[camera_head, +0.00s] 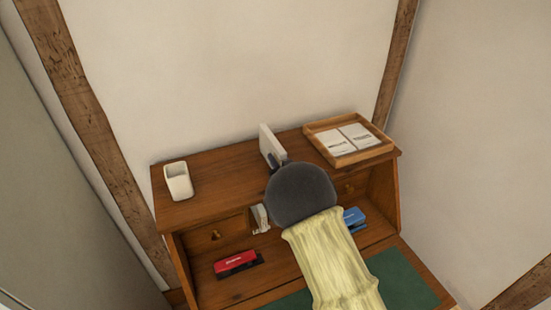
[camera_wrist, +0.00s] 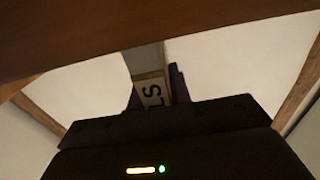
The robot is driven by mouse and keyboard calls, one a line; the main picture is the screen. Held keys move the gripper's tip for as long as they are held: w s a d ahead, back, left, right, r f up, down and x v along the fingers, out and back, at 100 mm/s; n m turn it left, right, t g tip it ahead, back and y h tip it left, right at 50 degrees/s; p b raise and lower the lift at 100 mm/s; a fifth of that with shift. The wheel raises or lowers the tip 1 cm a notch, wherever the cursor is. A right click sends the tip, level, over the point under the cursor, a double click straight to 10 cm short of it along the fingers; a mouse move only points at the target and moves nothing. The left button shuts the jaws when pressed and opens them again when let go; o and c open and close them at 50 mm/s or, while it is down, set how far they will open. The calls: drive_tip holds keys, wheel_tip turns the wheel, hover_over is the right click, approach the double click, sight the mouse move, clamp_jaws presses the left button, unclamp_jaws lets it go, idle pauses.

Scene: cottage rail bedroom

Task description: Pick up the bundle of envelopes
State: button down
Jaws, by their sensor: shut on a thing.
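A pale, flat, upright bundle (camera_head: 268,142), which looks like the envelopes, is at the top of the desk, just beyond my gripper (camera_head: 275,160). In the wrist view my gripper (camera_wrist: 152,98) is shut on the bundle (camera_wrist: 150,62), whose end carries a label with dark letters, partly readable as "LS". The dark round wrist hides most of the gripper in the head view. I cannot tell whether the bundle touches the desk top.
Below are a red stapler-like thing (camera_head: 237,263), a blue one (camera_head: 353,217) and white papers (camera_head: 259,217). Walls stand close behind.

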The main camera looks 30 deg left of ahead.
sight(278, 146)
wheel_tip(278, 146, up, 9)
drive_tip(key=shift+r+b, duration=0.2)
drive_tip(key=shift+b, duration=1.05)
drive_tip(key=shift+r, duration=0.1)
